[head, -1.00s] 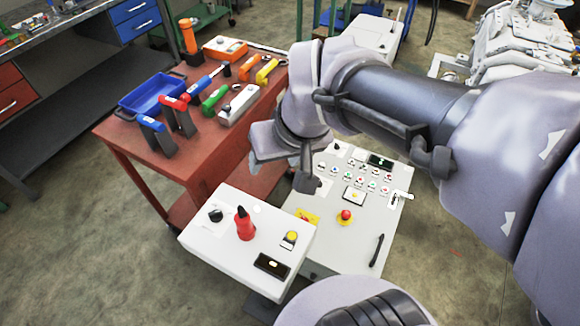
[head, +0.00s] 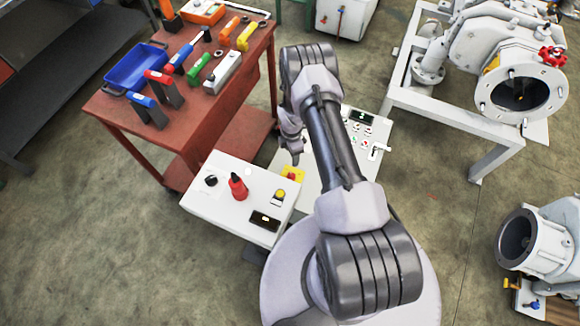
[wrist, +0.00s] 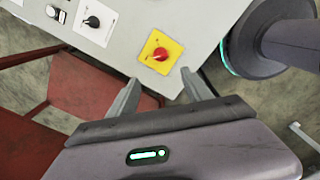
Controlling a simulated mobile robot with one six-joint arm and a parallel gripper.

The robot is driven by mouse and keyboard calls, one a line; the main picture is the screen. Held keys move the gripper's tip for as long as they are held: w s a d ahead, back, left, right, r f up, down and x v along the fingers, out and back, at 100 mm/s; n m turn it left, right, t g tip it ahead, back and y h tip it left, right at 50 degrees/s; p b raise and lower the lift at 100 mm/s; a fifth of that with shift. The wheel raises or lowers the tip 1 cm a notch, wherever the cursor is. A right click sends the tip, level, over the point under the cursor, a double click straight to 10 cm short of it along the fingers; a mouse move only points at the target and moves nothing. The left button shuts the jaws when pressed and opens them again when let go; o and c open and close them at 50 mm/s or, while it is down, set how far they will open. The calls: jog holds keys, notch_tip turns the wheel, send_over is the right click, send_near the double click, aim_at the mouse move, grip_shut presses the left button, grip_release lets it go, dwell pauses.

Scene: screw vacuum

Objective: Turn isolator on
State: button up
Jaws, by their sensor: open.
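The isolator is a red rotary knob on a yellow square plate (wrist: 160,55), set on a light grey control panel (wrist: 195,20) in the wrist view. It also shows in the head view, where the yellow plate (head: 292,174) is at the panel's left side, partly hidden by my arm. My gripper (wrist: 160,80) is open and empty, its two fingers spread just below the red knob in the wrist view. No contact with the knob is seen. In the head view my gripper (head: 294,152) hangs over the panel's left part.
A white box (head: 225,208) with a black knob, a red-handled part and a yellow button stands left of the panel. A red tool table (head: 130,120) lies behind it. In the wrist view a black selector knob (wrist: 93,21) sits left of the isolator.

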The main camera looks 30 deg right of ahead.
aim_at(291, 175)
notch_tip(291, 175, down, 17)
jog(key=b, duration=0.6)
jog(key=shift+f, duration=0.1)
